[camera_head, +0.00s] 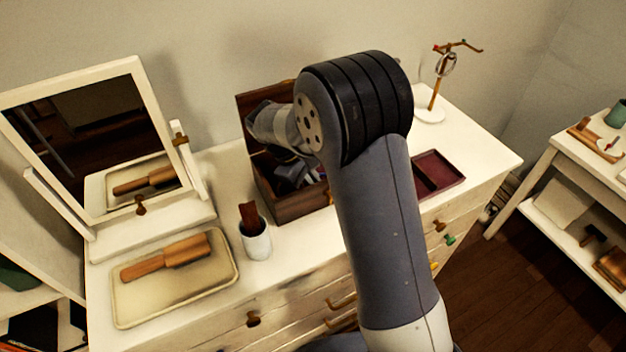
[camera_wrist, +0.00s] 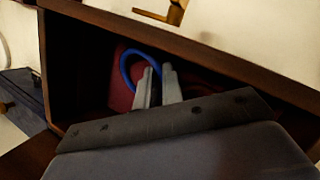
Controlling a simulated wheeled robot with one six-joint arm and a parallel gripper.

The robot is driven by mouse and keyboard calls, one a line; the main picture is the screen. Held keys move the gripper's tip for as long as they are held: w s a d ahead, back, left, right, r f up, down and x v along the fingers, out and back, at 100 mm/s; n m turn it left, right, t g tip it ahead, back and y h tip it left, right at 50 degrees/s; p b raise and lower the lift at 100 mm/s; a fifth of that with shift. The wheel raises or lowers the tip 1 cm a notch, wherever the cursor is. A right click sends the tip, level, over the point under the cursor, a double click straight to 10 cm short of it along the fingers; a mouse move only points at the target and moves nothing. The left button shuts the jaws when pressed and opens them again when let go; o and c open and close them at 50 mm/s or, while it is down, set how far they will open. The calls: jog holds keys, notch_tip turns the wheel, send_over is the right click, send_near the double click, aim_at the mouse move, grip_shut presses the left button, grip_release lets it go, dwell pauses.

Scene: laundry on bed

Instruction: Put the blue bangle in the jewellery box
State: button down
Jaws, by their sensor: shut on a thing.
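The jewellery box (camera_head: 287,207) is dark brown wood and stands open on the white dresser, its lid raised at the back. My gripper (camera_wrist: 158,84) is inside the box opening, with its grey fingers close together on the blue bangle. The blue bangle (camera_wrist: 126,66) shows in the wrist view as a blue arc beside the fingertips, in front of a dark red patch inside the box. In the head view my arm hides much of the box, and I cannot make out the bangle there. Whether the bangle touches the box floor is unclear.
A mirror (camera_head: 144,103) and a tray (camera_head: 128,311) with a wooden brush (camera_head: 168,256) are at the left. A white cup (camera_head: 257,242) stands close to the box. A dark red tray (camera_head: 437,173) and a jewellery stand (camera_head: 432,99) are at the right.

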jog(key=c, duration=1.5)
grip_release()
jog(key=v, duration=1.2)
jog(key=shift+w, duration=0.1)
